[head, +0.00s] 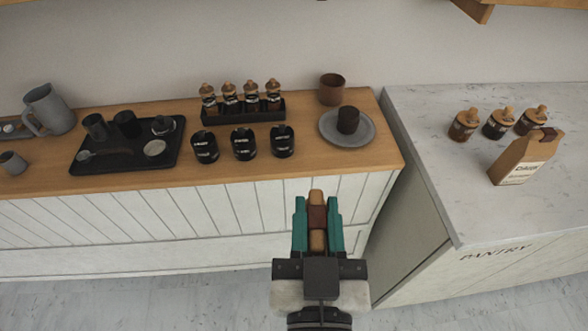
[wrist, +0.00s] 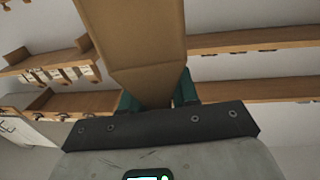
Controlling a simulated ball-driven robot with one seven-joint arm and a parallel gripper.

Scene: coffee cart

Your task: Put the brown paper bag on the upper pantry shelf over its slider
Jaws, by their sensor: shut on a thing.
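My gripper (head: 318,205) is in front of the wooden-topped counter in the head view, its teal fingers shut on a brown paper bag (head: 317,217). In the wrist view the bag (wrist: 140,45) rises from between the fingers (wrist: 158,92) and fills the upper middle, hiding what is behind it. An upper shelf (wrist: 250,38) and a lower shelf (wrist: 255,90) show at the right of the wrist view. More shelves (wrist: 45,62) with small pale tags below show at the left. I cannot tell which shelf is the pantry's, nor make out its slider.
A second, labelled brown bag (head: 522,160) stands on the pale pantry counter (head: 425,110), by several corked jars (head: 500,122). The wooden counter (head: 300,165) holds a black tray (head: 125,160), black cups (head: 244,144), a jar rack (head: 243,110) and a plate (head: 328,128) with a dark cup.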

